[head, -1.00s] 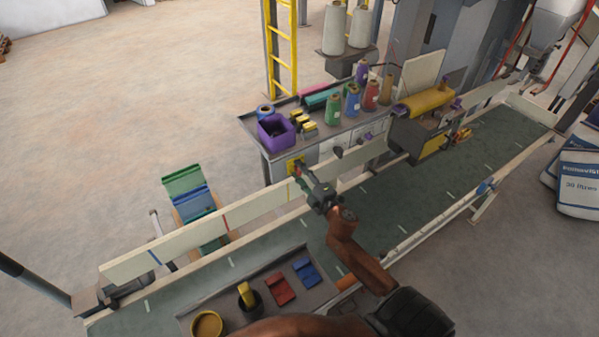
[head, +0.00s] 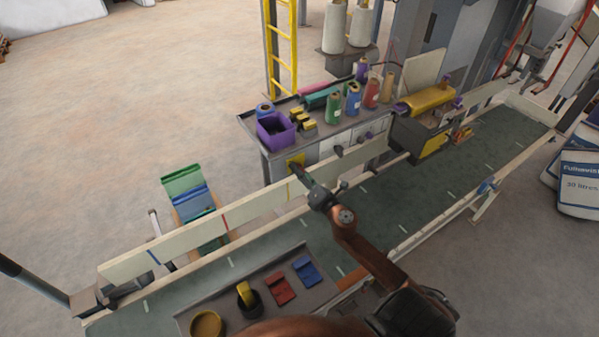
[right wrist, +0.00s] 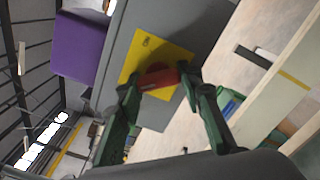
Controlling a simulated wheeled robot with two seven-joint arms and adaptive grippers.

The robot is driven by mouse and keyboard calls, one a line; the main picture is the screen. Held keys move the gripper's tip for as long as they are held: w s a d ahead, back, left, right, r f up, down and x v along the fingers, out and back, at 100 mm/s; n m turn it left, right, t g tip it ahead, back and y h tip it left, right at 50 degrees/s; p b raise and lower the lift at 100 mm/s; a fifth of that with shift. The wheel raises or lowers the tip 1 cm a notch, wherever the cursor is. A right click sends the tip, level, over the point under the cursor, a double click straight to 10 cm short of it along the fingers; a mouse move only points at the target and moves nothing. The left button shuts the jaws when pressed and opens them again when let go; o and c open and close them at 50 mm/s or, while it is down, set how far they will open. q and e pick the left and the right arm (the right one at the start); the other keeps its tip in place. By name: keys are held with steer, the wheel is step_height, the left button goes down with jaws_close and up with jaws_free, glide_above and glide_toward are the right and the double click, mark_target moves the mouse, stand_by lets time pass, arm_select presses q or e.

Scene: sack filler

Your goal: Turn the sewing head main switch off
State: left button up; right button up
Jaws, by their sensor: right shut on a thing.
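The main switch is a red rotary handle (right wrist: 160,79) on a yellow plate (right wrist: 146,56), seen in the right wrist view. The yellow plate (head: 295,160) also shows in the head view, on the near left end of the grey bench, but the handle is hidden there. My right gripper (right wrist: 161,84) has its green fingers on both ends of the red handle and is shut on it. The handle lies nearly level across the plate in the wrist picture. In the head view the right gripper (head: 297,171) reaches over the cream guide rail to the plate. My left gripper is out of view.
A purple bin (head: 275,131) and several thread cones stand on the bench above the switch. The cream rail (head: 195,236) runs close beneath my right wrist. The green conveyor (head: 395,210) and a tray with coloured items (head: 225,300) lie nearer.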

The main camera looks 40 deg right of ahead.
steer(key=shift+f+n, duration=0.1)
steer(key=shift+n, duration=0.4)
steer(key=o, duration=1.2)
steer(key=shift+c, duration=0.2)
steer(key=shift+s, duration=0.1)
steer(key=s+a, duration=0.1)
steer(key=s, duration=1)
steer(key=shift+s+a, duration=0.15)
steer(key=shift+s, duration=0.2)
steer(key=shift+s, duration=0.1)
